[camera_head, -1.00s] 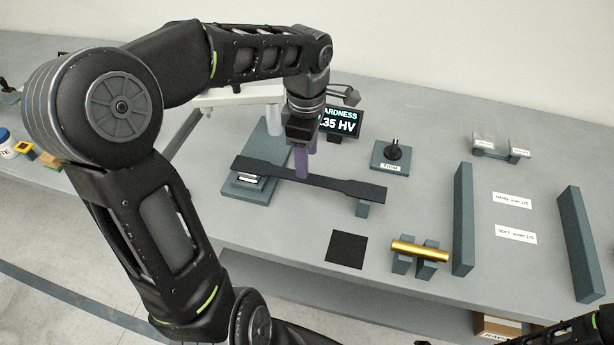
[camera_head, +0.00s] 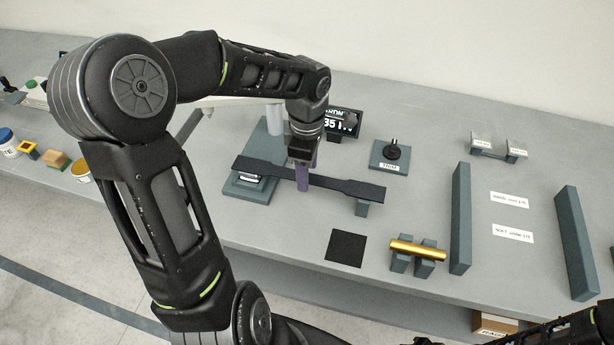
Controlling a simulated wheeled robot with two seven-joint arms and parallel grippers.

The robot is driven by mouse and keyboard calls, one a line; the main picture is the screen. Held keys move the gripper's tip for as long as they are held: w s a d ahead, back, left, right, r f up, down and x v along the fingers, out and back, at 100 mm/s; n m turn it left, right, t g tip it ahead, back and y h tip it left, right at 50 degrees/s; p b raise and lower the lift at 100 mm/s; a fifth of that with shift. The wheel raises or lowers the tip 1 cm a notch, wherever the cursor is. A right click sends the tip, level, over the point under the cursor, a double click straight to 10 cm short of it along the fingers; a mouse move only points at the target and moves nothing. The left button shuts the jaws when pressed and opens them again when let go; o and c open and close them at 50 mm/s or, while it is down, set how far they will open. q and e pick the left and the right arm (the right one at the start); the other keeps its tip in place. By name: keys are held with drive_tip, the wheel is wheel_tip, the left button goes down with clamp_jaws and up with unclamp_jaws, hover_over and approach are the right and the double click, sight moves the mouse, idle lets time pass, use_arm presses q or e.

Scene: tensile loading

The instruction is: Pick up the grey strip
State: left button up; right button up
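The grey strip (camera_head: 345,186) is a long dark bar with wide ends and a narrower middle. My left gripper (camera_head: 304,176) points down over the strip's narrow middle. Its purple fingers straddle the strip, one on the near side and one behind. Whether they touch it is hidden. My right gripper is out of view; only part of that arm shows at the bottom right.
The tester's display (camera_head: 343,122) stands behind my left gripper. A round black part on a block (camera_head: 391,153) is to the right.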

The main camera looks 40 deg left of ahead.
use_arm(q)
drive_tip(key=shift+c, duration=0.4)
clamp_jaws()
idle(0.9)
